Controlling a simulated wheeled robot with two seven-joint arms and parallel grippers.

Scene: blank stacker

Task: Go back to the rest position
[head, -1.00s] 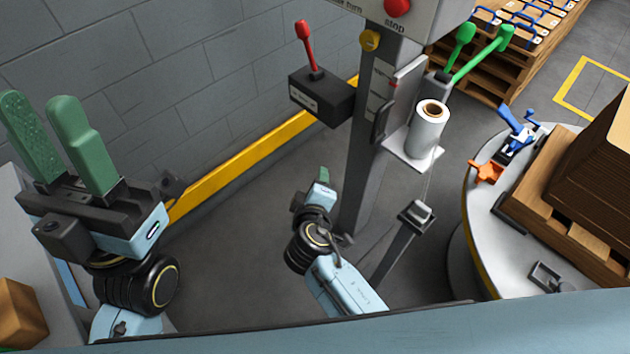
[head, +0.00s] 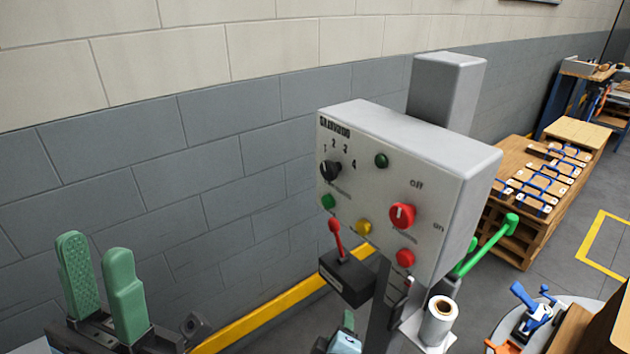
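My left gripper (head: 103,290) stands at the lower left with its two green fingers pointing up. The fingers are apart and nothing is between them. Whether that gripper is open or shut cannot be seen. Neither gripper touches anything that I can see.
A grey control box (head: 385,190) with knobs and buttons stands on a post ahead. A wooden table (head: 540,190) stands right.

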